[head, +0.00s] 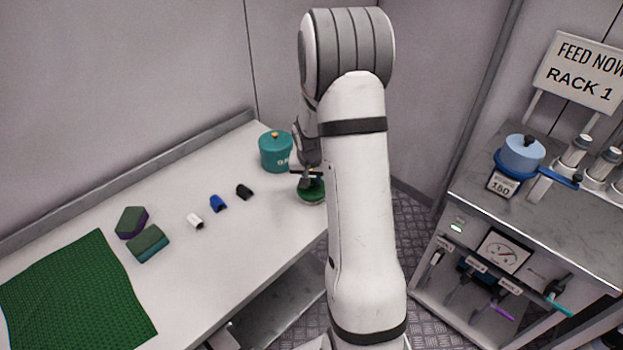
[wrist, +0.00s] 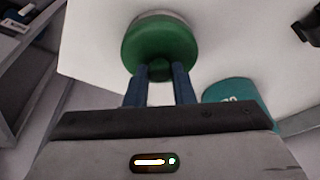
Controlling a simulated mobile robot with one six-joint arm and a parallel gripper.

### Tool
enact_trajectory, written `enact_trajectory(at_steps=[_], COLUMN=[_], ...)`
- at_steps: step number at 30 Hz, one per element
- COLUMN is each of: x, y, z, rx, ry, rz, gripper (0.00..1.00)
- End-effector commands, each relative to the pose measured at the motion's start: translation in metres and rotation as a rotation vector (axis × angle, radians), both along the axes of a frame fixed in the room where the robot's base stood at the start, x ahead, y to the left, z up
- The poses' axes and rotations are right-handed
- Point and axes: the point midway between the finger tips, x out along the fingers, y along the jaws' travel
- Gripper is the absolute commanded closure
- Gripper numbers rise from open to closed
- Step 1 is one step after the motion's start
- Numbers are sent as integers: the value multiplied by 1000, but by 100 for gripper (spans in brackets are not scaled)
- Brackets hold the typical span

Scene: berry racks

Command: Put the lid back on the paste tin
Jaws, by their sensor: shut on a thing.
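My gripper (head: 311,180) is over the right end of the white table, partly hidden by my arm. In the wrist view its two fingers (wrist: 160,90) are shut on the dark knob of a round green lid (wrist: 160,42). The lid also shows in the head view (head: 314,190), below the fingers. A pale rim (wrist: 155,14) shows just past the lid's far edge in the wrist view; it looks like the tin under the lid. I cannot tell whether the lid sits fully on it or is slightly above.
A teal canister (head: 275,153) with an orange knob stands close beside, at the back. Black (head: 244,191), blue (head: 217,203) and white (head: 195,221) small pieces, two sponges (head: 148,243) and a green mat (head: 75,295) lie leftward. The table's front edge is near the lid.

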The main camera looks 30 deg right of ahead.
Motion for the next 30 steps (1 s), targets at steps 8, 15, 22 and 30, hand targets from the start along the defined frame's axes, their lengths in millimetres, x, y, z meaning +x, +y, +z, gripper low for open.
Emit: enact_trajectory(at_steps=[8,15,22,30], x=[0,0,0,0], y=[0,0,0,0], z=[-1,-1,-1,-1], rx=[0,0,0,0], ry=[0,0,0,0], rz=[0,1,1,0], gripper=[100,100,100,71])
